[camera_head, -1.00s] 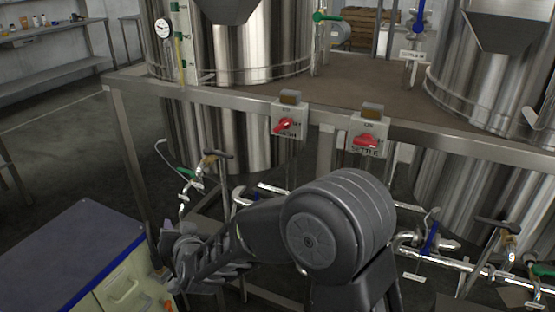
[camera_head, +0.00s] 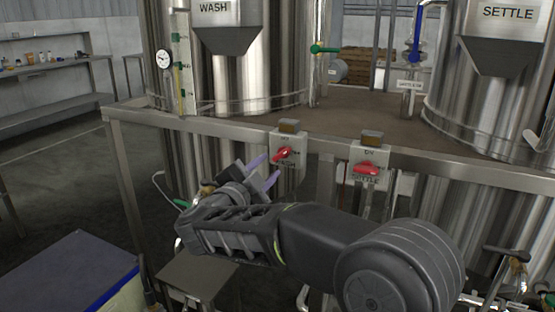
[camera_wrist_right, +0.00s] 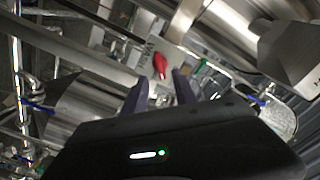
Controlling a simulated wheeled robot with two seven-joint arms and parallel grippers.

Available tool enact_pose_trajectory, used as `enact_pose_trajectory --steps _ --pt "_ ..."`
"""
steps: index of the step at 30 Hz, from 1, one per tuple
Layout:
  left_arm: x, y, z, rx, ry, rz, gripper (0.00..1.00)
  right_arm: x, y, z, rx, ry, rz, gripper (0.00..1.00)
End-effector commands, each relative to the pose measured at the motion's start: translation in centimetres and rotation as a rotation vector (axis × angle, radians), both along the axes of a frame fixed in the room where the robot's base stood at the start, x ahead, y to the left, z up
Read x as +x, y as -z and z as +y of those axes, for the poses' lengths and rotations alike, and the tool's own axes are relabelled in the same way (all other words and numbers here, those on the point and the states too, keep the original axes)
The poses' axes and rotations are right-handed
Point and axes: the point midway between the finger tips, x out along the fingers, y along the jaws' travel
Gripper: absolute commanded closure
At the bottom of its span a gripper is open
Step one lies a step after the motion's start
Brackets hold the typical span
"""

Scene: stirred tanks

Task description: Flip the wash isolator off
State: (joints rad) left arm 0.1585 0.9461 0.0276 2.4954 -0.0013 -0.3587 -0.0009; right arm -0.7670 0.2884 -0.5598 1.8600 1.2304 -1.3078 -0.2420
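The wash isolator is a grey box with a red rotary handle (camera_head: 283,154) on the platform's front rail, below the WASH tank (camera_head: 250,70). Its handle is tilted, right end higher. My right gripper (camera_head: 265,170) is just left of and below the handle, its two purple-grey fingers apart and empty. In the right wrist view the red handle (camera_wrist_right: 160,64) appears just beyond and between the open fingertips (camera_wrist_right: 160,80), apparently not touched. A similar SETTLE isolator with a red handle (camera_head: 367,168) is to the right. My left gripper is not in view.
The steel rail (camera_head: 440,165) runs across the front of the platform. The SETTLE tank (camera_head: 500,90) stands at right. A dark-topped cabinet (camera_head: 75,270) is at lower left. Pipes and valves lie below the platform. Open floor is at left.

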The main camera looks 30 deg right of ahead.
Motion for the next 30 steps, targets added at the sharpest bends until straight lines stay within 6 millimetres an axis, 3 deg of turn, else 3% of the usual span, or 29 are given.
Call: enact_pose_trajectory --steps 12,23,30 --pt "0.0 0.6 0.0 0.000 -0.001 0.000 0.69 3.4 0.1 -4.9 -0.001 0.001 0.000 0.66" --pt "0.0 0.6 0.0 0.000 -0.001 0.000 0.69 3.8 0.0 -5.4 -0.001 -0.001 0.001 0.66" --pt "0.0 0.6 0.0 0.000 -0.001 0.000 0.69 3.8 0.0 -5.4 -0.001 -0.001 0.001 0.85"
